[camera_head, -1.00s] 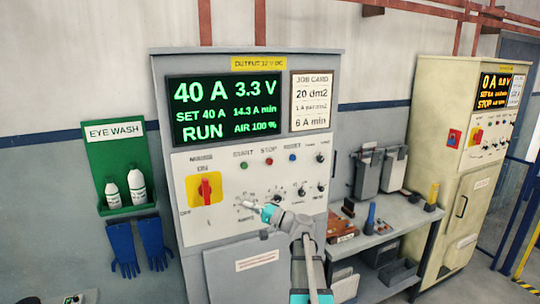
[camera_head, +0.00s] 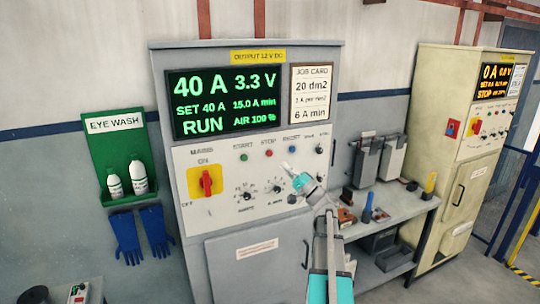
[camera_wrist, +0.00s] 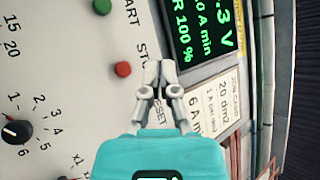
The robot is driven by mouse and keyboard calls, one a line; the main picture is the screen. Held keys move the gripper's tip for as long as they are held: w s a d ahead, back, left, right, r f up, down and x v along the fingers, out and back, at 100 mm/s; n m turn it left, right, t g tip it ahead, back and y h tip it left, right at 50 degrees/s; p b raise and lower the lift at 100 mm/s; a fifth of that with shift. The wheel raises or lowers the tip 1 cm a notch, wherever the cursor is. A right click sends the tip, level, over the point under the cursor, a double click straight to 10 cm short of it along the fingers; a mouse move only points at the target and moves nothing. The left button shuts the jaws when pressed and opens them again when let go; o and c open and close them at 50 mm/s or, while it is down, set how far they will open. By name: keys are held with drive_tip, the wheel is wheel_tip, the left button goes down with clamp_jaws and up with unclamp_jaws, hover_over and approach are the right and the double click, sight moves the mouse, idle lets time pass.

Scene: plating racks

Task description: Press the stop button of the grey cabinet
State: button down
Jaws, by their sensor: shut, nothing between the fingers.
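The grey cabinet (camera_head: 330,75) stands in the middle of the head view. Its red stop button (camera_head: 269,153), under the label STOP, sits between a green start button (camera_head: 244,157) and a blue reset button (camera_head: 292,153). The red button also shows in the wrist view (camera_wrist: 123,69), just left of the fingertips. My gripper (camera_head: 287,166) is shut and empty, in front of the panel, below and right of the red button in the head view. In the wrist view my gripper (camera_wrist: 158,70) partly covers the RESET label. The fingertips appear apart from the red button.
The cabinet's display (camera_head: 222,100) reads RUN, 40 A, 3.3 V. A red main switch (camera_head: 207,182) and several knobs are on the same panel. A bench (camera_head: 415,213) with tools and a cream cabinet (camera_head: 437,100) stand to the right. An eye wash board (camera_head: 113,150) hangs left.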

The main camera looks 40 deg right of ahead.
drive_tip(key=shift+w, duration=0.15)
drive_tip(key=shift+w+d, duration=0.35)
drive_tip(key=shift+w, duration=1)
drive_tip(key=shift+w+d, duration=0.3)
drive_tip(key=shift+w, duration=1.1)
drive_tip(key=shift+w+d, duration=0.35)
drive_tip(key=shift+w, duration=1)
drive_tip(key=shift+w+d, duration=0.25)
drive_tip(key=shift+w, duration=0.65)
drive_tip(key=shift+s, duration=0.15)
drive_tip(key=shift+s+a, duration=0.25)
drive_tip(key=shift+s, duration=0.65)
drive_tip(key=shift+s+a, duration=0.2)
drive_tip(key=shift+s, duration=0.55)
drive_tip(key=shift+s+a, duration=0.15)
drive_tip(key=shift+s, duration=0.65)
drive_tip(key=shift+s+a, duration=0.2)
drive_tip(key=shift+s, duration=0.55)
